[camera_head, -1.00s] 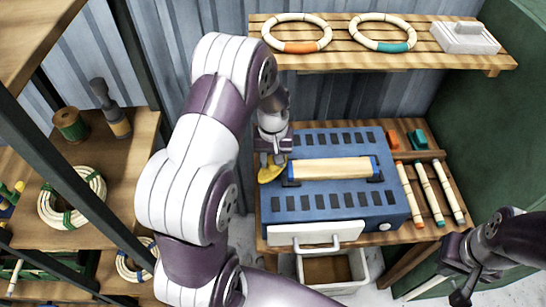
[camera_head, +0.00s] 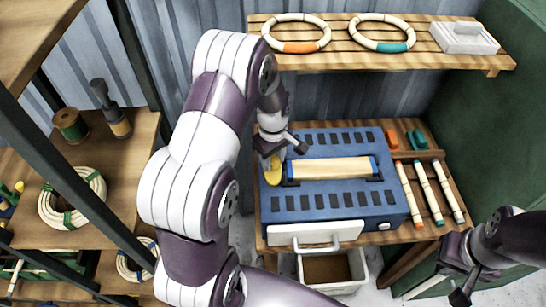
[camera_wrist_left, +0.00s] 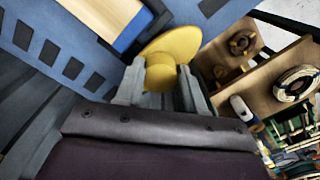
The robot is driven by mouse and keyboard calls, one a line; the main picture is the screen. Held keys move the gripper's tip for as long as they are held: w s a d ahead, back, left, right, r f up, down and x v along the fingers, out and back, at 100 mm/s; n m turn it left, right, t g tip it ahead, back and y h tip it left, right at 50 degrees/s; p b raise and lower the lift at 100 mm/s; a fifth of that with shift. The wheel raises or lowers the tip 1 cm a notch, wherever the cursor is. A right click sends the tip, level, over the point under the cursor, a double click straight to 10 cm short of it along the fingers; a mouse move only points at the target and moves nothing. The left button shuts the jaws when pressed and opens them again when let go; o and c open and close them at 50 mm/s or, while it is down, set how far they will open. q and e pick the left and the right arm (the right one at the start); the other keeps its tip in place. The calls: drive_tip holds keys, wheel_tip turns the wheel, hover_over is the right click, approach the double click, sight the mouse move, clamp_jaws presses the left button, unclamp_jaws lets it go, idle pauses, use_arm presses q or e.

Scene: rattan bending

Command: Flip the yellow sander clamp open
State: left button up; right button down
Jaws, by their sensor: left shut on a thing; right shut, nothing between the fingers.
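The yellow clamp (camera_head: 271,175) sits at the left end of the sander's wooden roll, on the blue sander (camera_head: 330,205). In the left wrist view the clamp (camera_wrist_left: 178,48) shows as a rounded yellow piece with a knob. My left gripper (camera_head: 278,158) is at the clamp and shut on it; its fingers (camera_wrist_left: 160,88) are on either side of the yellow knob. My right gripper (camera_head: 461,292) is shut and empty at the lower right, away from the sander.
Colored rattan sticks (camera_head: 432,192) lie right of the sander. A shelf (camera_head: 400,58) above holds two rings. Dark shelving with coils (camera_head: 72,197) stands at the left.

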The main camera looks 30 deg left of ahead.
use_arm(q)
drive_tip(key=shift+w+r, duration=0.2)
idle(0.4)
drive_tip(key=o, duration=1)
drive_tip(key=shift+o, duration=0.2)
drive_tip(key=shift+s+f, duration=0.1)
